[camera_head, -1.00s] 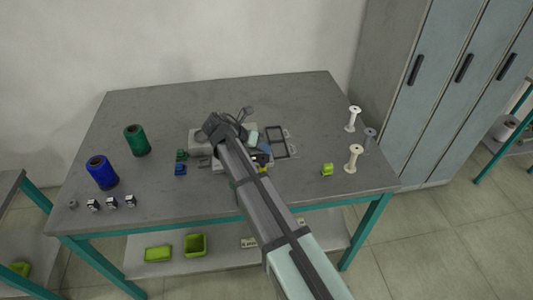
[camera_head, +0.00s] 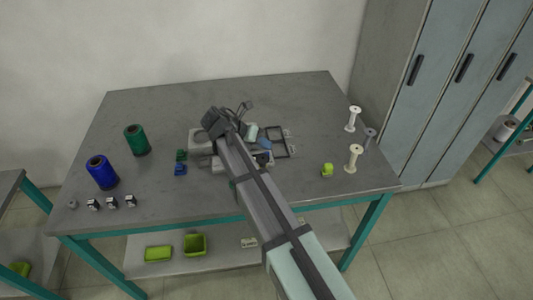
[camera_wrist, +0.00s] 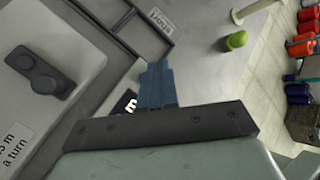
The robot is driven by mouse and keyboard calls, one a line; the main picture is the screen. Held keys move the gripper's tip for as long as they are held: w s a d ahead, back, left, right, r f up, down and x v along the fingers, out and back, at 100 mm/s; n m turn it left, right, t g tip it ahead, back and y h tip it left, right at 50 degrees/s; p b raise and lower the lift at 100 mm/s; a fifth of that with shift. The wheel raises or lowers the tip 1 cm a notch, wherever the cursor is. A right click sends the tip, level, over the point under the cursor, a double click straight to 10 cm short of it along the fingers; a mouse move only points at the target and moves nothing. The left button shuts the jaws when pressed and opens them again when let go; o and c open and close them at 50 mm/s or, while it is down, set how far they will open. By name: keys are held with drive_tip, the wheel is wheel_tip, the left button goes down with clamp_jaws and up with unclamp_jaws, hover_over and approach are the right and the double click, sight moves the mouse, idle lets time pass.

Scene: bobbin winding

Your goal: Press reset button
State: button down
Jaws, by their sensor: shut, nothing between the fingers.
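A grey machine (camera_head: 197,137) stands mid-table, partly hidden behind my arm. In the wrist view its light grey face (camera_wrist: 75,55) fills the left side, with a dark raised part with two round ends (camera_wrist: 35,72) on it. No button marked as reset can be made out. My gripper (camera_wrist: 154,72) has its blue fingers together and empty. They are to the right of the dark part and apart from it, over a dark-framed area and a black-and-white label (camera_wrist: 122,102). In the head view the blue fingers (camera_head: 264,143) show just right of my arm.
A dark frame (camera_head: 280,141) lies right of the machine. White spools (camera_head: 353,118) and a yellow-green object (camera_head: 327,170) stand on the right. Green (camera_head: 137,140) and blue (camera_head: 102,172) thread cones and several small parts are on the left. The table's back is clear.

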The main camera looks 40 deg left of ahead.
drive_tip(key=shift+r, duration=2.35)
